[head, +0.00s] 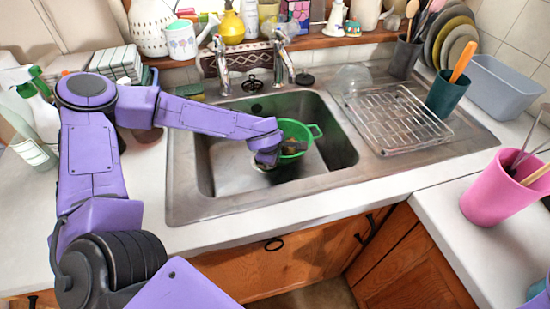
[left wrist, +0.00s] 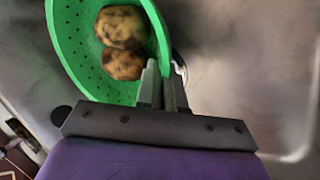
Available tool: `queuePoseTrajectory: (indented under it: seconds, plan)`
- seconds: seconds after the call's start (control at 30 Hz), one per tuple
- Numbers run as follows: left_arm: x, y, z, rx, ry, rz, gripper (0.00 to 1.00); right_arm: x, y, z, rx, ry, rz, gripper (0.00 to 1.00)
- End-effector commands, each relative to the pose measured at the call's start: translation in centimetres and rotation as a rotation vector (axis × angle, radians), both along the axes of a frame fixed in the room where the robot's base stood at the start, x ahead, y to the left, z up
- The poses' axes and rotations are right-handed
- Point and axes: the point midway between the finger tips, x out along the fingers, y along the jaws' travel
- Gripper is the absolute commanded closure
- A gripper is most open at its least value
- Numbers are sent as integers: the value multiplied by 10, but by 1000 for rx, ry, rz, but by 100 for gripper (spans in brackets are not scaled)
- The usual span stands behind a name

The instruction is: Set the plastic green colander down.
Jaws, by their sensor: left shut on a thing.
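The green plastic colander (head: 300,130) is in the steel sink basin in the head view, partly hidden behind my left gripper (head: 288,148). In the left wrist view the colander (left wrist: 75,60) fills the upper left and holds brown, spotted potatoes (left wrist: 122,45). My left gripper (left wrist: 163,88) is shut on the colander's rim at its near right side. I cannot tell whether the colander touches the sink floor. My right gripper is not in view.
The sink basin (head: 225,172) has free floor around the colander. Taps (head: 284,60) stand behind it. A wire rack (head: 395,118) is on the drainboard to the right, with a dark green cup (head: 446,95) beside it. A pink utensil pot (head: 492,190) stands on the right counter.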

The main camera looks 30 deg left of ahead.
Motion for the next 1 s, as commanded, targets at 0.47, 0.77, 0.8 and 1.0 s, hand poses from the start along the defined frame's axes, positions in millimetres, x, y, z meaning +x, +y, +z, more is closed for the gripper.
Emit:
queuePoseTrajectory:
  seconds: [0.47, 0.77, 0.8, 1.0]
  plan:
    - [0, 0, -1, 0, 0, 0, 67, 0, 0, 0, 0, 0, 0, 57]
    - [-20, -5, 47, -3, -7, 1, 67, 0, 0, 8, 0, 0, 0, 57]
    - [-26, -7, 56, -3, -7, 0, 67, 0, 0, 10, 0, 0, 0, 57]
    - [-46, -12, 94, -1, -4, 0, 67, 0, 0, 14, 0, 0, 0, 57]
